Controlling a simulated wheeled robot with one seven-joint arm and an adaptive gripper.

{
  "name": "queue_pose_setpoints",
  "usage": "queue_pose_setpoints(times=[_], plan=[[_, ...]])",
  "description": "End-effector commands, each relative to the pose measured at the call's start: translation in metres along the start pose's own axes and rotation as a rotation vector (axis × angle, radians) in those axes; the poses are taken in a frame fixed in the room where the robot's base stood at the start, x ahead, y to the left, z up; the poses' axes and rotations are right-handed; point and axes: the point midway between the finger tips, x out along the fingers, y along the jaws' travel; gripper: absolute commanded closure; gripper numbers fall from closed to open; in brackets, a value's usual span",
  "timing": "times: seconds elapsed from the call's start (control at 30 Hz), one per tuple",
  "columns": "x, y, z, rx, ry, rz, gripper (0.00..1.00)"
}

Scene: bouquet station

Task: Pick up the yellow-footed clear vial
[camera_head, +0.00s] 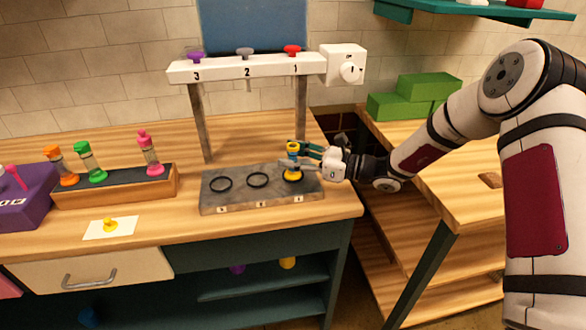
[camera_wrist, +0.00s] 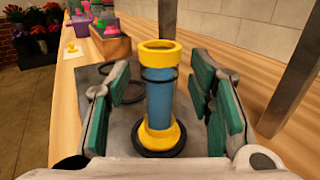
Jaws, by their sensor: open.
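The yellow-footed vial (camera_head: 293,149) stands upright on the grey slab (camera_head: 225,199), in the front right ring marked 1. It has a yellow top rim and a yellow foot, and its clear body looks blue inside. It also shows in the wrist view (camera_wrist: 160,100), its foot within a dark ring. My gripper (camera_head: 304,157) reaches in from the right at the vial's height. In the wrist view my gripper (camera_wrist: 156,105) is open, its green-padded fingers on either side of the vial with gaps at both sides.
A white dispenser bar (camera_head: 222,71) with purple, grey and red knobs stands on posts behind the slab. A wooden rack (camera_head: 160,187) of orange, green and pink vials is at left. A white card (camera_head: 94,229) with a yellow piece lies in front. Two slab rings are empty.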

Motion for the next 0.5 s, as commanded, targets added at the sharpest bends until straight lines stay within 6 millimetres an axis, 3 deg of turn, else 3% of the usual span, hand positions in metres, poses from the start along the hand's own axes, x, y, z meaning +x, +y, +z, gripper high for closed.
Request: queue_pose_setpoints(times=[0.2,0.4,0.5], plan=[[0.0007,0.0000,-0.0002,0.000,0.000,0.000,0.52],[0.0005,0.0000,-0.0002,0.000,0.000,0.000,0.97],[0.0004,0.0000,-0.0003,0.000,0.000,0.000,1.00]])
